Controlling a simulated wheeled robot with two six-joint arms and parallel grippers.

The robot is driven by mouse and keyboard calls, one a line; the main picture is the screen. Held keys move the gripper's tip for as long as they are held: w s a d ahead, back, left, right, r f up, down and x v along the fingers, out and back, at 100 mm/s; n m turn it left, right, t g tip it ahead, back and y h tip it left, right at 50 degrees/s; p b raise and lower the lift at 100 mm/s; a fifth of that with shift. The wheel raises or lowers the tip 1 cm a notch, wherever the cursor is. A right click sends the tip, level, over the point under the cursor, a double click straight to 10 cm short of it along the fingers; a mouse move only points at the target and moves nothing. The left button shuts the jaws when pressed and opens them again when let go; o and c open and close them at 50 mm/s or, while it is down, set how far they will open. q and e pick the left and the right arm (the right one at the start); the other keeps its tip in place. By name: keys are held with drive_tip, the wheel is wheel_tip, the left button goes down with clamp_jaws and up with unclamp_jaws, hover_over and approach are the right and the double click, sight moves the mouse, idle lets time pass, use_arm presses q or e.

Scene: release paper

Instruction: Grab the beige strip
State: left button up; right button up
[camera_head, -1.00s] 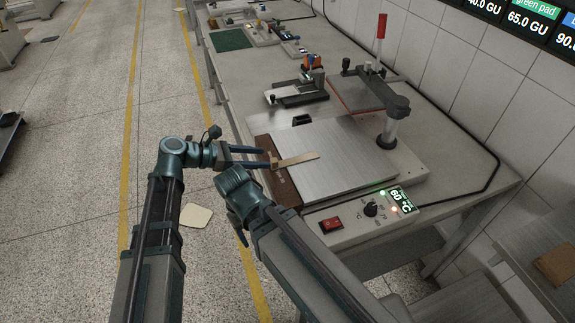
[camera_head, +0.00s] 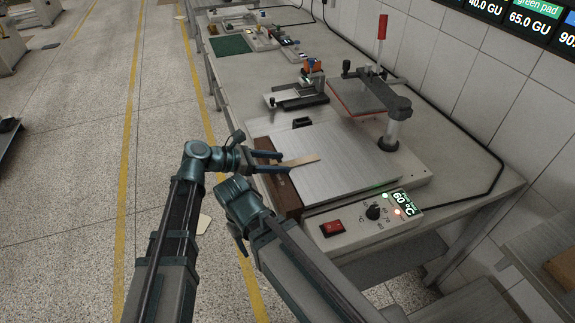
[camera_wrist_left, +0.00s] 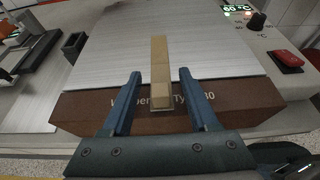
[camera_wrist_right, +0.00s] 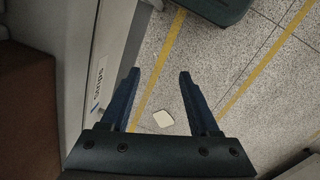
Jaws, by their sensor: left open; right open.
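The beige strip (camera_head: 301,160) lies on the silver plate (camera_head: 345,165) of the press, its near end reaching over the brown block (camera_head: 284,196). In the left wrist view the strip (camera_wrist_left: 160,70) runs lengthwise, with its near end between the open fingers of my left gripper (camera_wrist_left: 157,88). There is a gap on each side, so the fingers do not touch it. My left gripper also shows in the head view (camera_head: 283,161). My right gripper (camera_wrist_right: 157,80) is open and empty, above the floor beside the table; its fingers are mostly hidden in the head view.
The press has a red switch (camera_head: 332,228), a knob (camera_head: 373,212) and a 60 °C display (camera_head: 402,202) at its front. A swing-arm post (camera_head: 391,128) stands behind the plate. A pale square (camera_wrist_right: 163,118) lies on the floor.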

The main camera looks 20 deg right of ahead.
use_arm(q)
clamp_jaws()
drive_tip(key=shift+r, duration=0.2)
